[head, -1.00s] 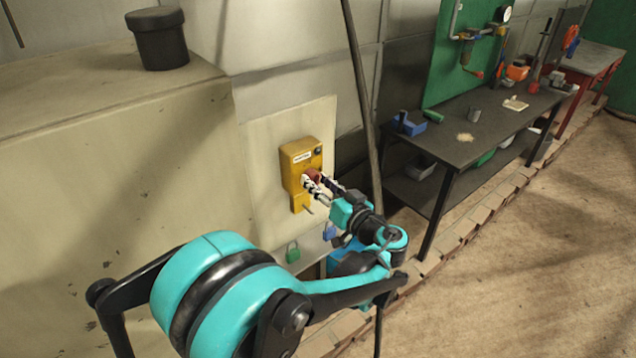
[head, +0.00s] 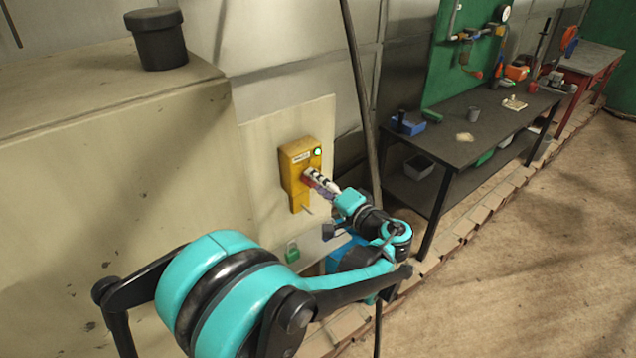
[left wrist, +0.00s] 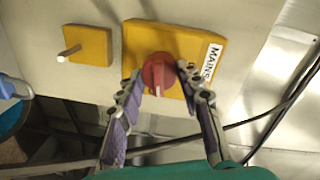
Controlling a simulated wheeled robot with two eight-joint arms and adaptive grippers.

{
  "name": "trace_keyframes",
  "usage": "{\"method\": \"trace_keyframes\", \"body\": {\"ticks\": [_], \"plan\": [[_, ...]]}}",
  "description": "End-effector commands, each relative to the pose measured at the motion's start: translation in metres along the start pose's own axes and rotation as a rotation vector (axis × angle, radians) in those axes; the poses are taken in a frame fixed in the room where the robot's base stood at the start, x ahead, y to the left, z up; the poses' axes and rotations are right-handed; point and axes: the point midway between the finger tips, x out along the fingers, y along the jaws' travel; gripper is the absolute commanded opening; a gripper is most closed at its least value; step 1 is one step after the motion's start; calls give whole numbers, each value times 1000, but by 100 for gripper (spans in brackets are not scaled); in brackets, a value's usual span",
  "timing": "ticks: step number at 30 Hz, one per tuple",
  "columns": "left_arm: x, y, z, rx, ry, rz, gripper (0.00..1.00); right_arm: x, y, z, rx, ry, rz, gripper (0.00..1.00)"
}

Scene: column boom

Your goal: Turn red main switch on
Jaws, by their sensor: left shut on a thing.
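The yellow switch box (head: 299,160) is mounted on a pale panel on the wall, and a green lamp (head: 318,152) on it is lit. In the left wrist view the box (left wrist: 205,45) carries a "MAINS" label, and the red main switch (left wrist: 158,72) is a round knob with a pale pointer mark. My left gripper (head: 314,178) is at the front of the box, shut on the red knob; its fingers (left wrist: 158,90) lie on either side of the knob in the left wrist view. In the head view the gripper mostly hides the knob. My right gripper is not in view.
A smaller yellow plate with a peg (left wrist: 88,45) sits beside the box.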

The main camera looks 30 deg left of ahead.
Motion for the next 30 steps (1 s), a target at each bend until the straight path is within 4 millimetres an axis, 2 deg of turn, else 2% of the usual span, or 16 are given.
{"method": "trace_keyframes", "body": {"ticks": [12,27,28,30], "plan": [[0,0,-1,166,-9,-3,7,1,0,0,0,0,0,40],[0,0,-1,184,-10,-3,7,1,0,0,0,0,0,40],[0,0,-1,184,-10,-3,38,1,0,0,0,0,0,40],[0,0,0,184,-10,-3,57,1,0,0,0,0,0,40]]}}
